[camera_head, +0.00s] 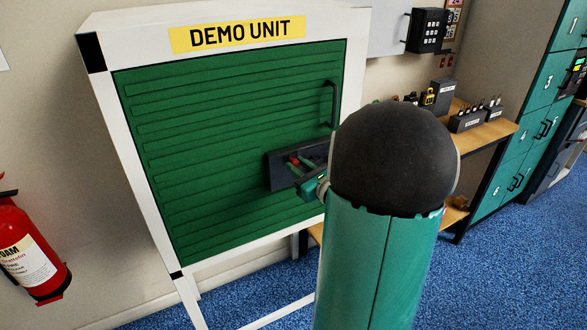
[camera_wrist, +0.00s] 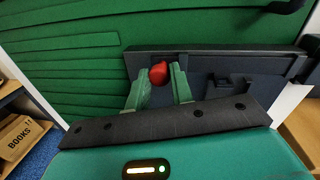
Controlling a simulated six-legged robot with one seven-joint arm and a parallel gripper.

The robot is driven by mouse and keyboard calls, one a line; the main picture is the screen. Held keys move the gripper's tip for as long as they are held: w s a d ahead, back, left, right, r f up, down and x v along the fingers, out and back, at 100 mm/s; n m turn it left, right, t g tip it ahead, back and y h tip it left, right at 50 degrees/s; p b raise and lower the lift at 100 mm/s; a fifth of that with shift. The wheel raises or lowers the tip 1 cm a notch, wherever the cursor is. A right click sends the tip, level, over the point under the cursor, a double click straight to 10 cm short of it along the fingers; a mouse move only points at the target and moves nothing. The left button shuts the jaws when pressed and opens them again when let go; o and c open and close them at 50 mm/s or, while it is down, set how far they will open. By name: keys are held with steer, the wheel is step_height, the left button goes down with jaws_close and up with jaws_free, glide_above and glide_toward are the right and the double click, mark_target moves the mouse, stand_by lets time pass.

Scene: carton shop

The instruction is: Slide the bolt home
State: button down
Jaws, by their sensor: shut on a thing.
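A dark bolt plate (camera_head: 272,172) is fixed on the right part of the green slatted door (camera_head: 190,140). In the wrist view the plate (camera_wrist: 240,62) runs across the upper middle, with dark raised parts right of the knob. The bolt's red knob (camera_wrist: 158,72) stands at the plate's left part; it also shows small in the head view (camera_head: 293,160). My gripper (camera_wrist: 160,80) is shut on the red knob, one green finger on each side. In the head view my gripper (camera_head: 300,168) is partly hidden behind my arm. The bolt's bar is hard to make out.
A dark handle (camera_head: 332,103) is above the bolt on the door. A dark block (camera_wrist: 312,48) sits on the white frame (camera_wrist: 290,100) right of the plate. A wooden bench (camera_head: 490,130) with padlocks stands right. A fire extinguisher (camera_head: 28,250) stands left.

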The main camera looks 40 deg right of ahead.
steer(key=shift+d, duration=0.2)
steer(key=c, duration=1.2)
jaws_free()
steer(key=shift+d, duration=0.1)
steer(key=shift+c, duration=0.2)
steer(key=s+a, duration=0.2)
steer(key=s, duration=1.1)
steer(key=shift+s+a, duration=0.15)
steer(key=shift+s, duration=0.2)
